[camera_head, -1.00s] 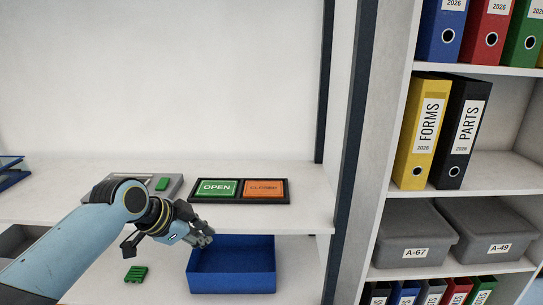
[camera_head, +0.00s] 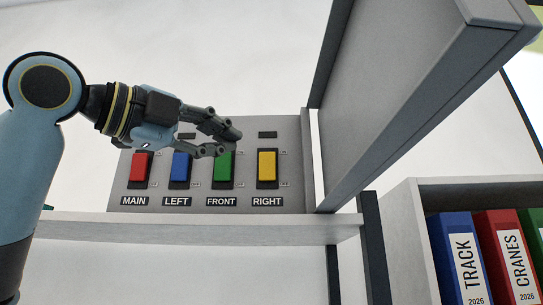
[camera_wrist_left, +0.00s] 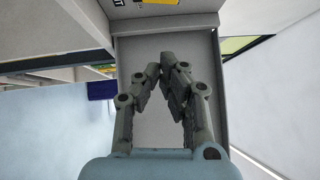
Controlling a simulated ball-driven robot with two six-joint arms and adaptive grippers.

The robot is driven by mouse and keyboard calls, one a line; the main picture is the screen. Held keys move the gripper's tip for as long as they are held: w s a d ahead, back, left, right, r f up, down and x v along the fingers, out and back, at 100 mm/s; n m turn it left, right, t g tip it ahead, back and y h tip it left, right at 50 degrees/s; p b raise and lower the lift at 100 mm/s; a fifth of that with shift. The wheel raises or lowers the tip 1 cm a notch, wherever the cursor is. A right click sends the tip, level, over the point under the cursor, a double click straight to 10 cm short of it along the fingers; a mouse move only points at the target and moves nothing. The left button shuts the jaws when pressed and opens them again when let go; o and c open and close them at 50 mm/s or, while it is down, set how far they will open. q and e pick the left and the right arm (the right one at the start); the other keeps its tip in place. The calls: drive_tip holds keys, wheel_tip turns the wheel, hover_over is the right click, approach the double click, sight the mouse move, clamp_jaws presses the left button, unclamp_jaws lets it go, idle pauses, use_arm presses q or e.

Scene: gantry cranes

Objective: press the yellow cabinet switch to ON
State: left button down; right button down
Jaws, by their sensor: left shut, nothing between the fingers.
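The yellow switch (camera_head: 267,166) is a rocker above the label RIGHT on a grey panel (camera_head: 292,190) in the head view. It is the rightmost of a row with red, blue and green switches. Small ON and OFF marks sit beside it; I cannot tell which way it is tilted. My left gripper (camera_head: 231,143) is shut and empty. Its fingers are in front of the panel, up and left of the yellow switch, overlapping the top of the green one. The left wrist view shows its fingertips (camera_wrist_left: 166,70) together. My right gripper is not in view.
The red switch (camera_head: 141,167), blue switch (camera_head: 180,168) and green switch (camera_head: 223,171) stand left of the yellow one. A grey open door (camera_head: 400,90) juts out to the right of the panel. A white shelf (camera_head: 200,228) runs below. Binders (camera_head: 460,260) stand at lower right.

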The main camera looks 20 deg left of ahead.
sight(267, 167)
use_arm(q)
drive_tip(key=shift+s+r, duration=0.25)
drive_tip(key=shift+r, duration=0.5)
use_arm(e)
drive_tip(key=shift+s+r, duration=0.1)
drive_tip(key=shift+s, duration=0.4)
